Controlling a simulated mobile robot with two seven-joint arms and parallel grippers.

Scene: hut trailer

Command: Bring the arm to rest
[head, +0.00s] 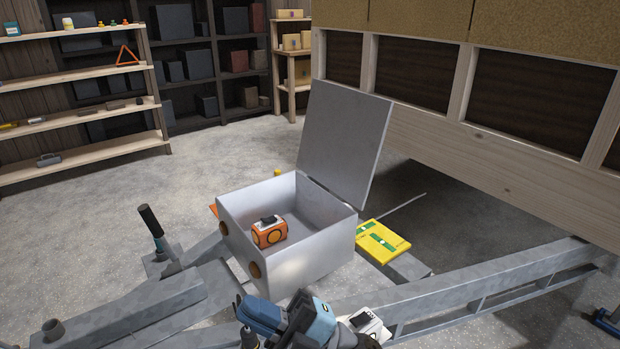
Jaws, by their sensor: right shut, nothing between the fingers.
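My right gripper (369,323) is low in the picture, at the bottom edge right of centre. It is pale with dark parts, shut and empty. It is beside a blue and black tool (318,322) that looks like a cordless drill; I cannot tell whether they touch. My left gripper is not in view. Behind them stands a grey metal box (305,270) with its lid (345,140) raised open. An orange and black tape measure (269,232) lies inside the box.
Grey trailer beams (470,290) cross the foreground. A yellow booklet (382,242) lies right of the box, and a black-handled post (153,225) stands left of it. The wooden hut wall (500,150) rises at right. Shelves (85,155) stand at back left, with open floor (120,215) in front.

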